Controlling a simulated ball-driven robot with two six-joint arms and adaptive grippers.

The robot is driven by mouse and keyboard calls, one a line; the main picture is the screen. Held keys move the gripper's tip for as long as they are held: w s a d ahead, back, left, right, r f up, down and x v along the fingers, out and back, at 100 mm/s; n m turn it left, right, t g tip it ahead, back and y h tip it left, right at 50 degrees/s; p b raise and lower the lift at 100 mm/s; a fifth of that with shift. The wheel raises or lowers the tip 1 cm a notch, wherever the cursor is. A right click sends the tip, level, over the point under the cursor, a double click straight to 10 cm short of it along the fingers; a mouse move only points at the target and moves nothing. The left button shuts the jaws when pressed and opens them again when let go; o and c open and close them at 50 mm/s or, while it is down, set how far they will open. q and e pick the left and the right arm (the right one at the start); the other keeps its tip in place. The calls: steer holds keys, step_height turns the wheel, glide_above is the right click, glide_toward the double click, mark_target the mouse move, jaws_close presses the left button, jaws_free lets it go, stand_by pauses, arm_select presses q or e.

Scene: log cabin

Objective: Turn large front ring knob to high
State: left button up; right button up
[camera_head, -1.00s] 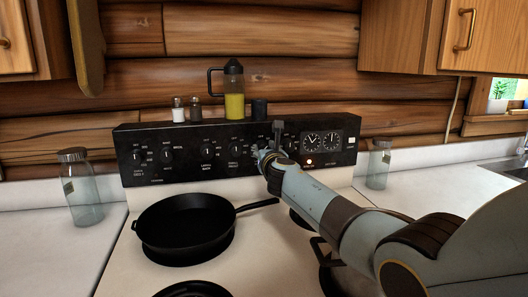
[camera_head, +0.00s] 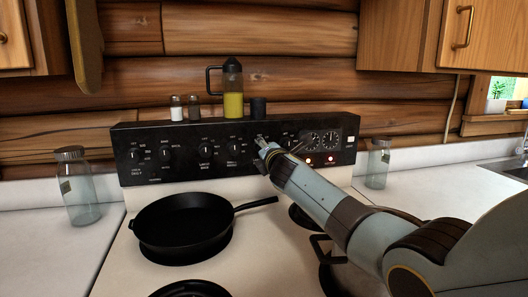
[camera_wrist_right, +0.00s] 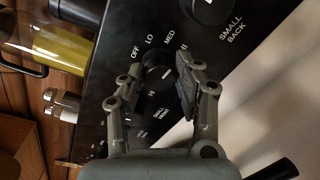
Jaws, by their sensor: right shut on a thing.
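My right gripper (camera_head: 262,140) reaches to the control panel (camera_head: 185,178) of the stove, right of the middle. In the right wrist view its two fingers (camera_wrist_right: 158,85) are shut on a black round knob (camera_wrist_right: 156,77), one on each side. OFF, LO, MED and HI are printed around this knob. A white mark shows on its face, on the side away from OFF; its exact setting is hard to tell. In the head view the gripper hides the knob. My left gripper is not in view.
A black skillet (camera_head: 178,228) stands on the stove top, its handle toward my right arm. An oil bottle (camera_head: 233,100), a salt shaker (camera_head: 177,110) and a pepper shaker stand on the panel. Glass jars (camera_head: 78,195) stand on the counters. Another knob (camera_wrist_right: 212,8) is close by.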

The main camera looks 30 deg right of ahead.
steer(key=shift+f+m+b, duration=0.2)
steer(key=shift+m+b, duration=0.35)
steer(key=shift+m, duration=1.55)
steer(key=o, duration=1.1)
steer(key=shift+o, duration=0.2)
steer(key=shift+r, duration=0.1)
steer(key=v, duration=1.2)
steer(key=shift+d, duration=0.15)
steer(key=shift+s, duration=0.1)
